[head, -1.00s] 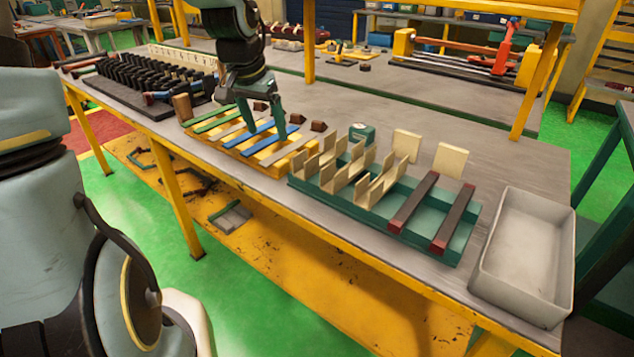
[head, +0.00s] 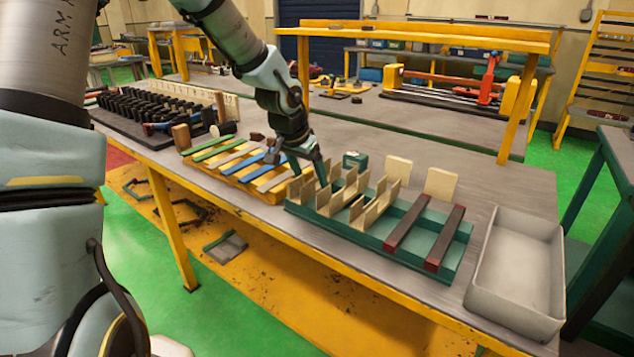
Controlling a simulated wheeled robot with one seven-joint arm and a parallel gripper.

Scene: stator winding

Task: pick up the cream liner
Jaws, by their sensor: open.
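Several cream liners (head: 372,208), folded into upright U-shaped channels, stand in rows in the left part of the green tray (head: 295,208). My gripper (head: 311,176) is open, pointing down at the left end of these liners. Its fingers overlap the leftmost liners in the picture, and I cannot tell whether they touch one. The lower fingertips are partly lost among the liners. No liner is seen lifted.
Two dark bars with red ends (head: 411,222) lie across the tray's right part. Cream blocks (head: 440,183) and a small green box (head: 355,160) stand behind it. A wooden rack with coloured strips (head: 262,187) is left, an empty grey bin (head: 515,270) right.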

